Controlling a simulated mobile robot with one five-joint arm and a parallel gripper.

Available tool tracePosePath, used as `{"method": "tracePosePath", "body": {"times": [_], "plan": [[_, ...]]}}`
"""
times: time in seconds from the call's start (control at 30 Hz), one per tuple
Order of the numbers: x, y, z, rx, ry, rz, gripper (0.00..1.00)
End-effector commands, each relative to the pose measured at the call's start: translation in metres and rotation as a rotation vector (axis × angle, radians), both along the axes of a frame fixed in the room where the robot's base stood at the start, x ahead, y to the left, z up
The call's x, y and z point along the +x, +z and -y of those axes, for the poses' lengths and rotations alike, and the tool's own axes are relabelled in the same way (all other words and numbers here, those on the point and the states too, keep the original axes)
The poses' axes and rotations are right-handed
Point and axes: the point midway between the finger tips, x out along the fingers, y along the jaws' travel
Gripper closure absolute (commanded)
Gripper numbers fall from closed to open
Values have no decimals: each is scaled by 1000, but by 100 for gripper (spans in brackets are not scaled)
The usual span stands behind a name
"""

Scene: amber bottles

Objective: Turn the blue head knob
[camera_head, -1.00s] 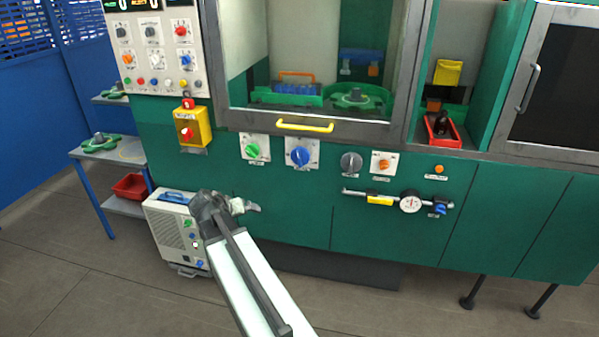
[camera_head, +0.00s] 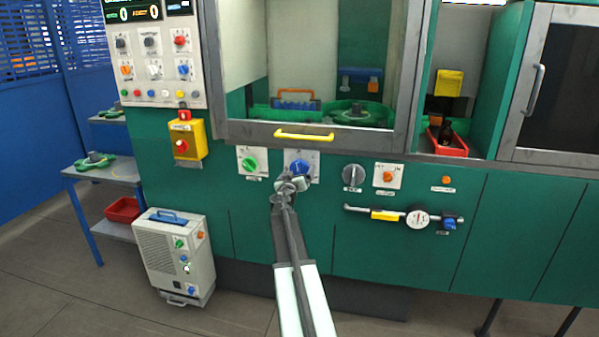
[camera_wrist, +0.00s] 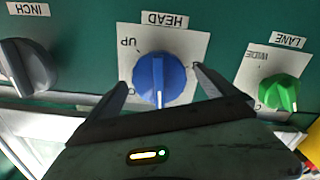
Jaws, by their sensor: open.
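The blue head knob (camera_wrist: 161,80) sits on a white plate under a "HEAD" label in the wrist view, which shows the panel upside down. Its raised grip ridge stands about upright in that view. My gripper (camera_wrist: 160,82) is open, with one finger on each side of the knob, and a gap shows on both sides. In the head view the knob (camera_head: 299,167) is partly hidden behind my gripper (camera_head: 294,180), which is in front of its lower part.
The green lane knob (camera_wrist: 281,93) and the grey inch knob (camera_wrist: 27,66) flank the head knob. A yellow handle (camera_head: 304,135) sticks out above it on the window frame. A gauge bar (camera_head: 385,215) is lower right. A grey box unit (camera_head: 174,252) stands at lower left.

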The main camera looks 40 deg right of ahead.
Motion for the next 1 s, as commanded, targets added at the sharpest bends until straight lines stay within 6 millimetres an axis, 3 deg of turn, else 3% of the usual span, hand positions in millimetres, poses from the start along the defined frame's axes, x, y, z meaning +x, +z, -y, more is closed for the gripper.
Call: {"method": "tracePosePath", "body": {"times": [0.1,0.37,0.5,0.6,0.63,1.0], "plan": [[11,0,16,0,-1,0,3],[11,0,17,0,1,0,3],[11,0,17,0,1,0,42],[12,0,16,1,2,0,66],[14,0,24,1,2,0,66],[12,-1,15,-41,3,-69,65]]}}
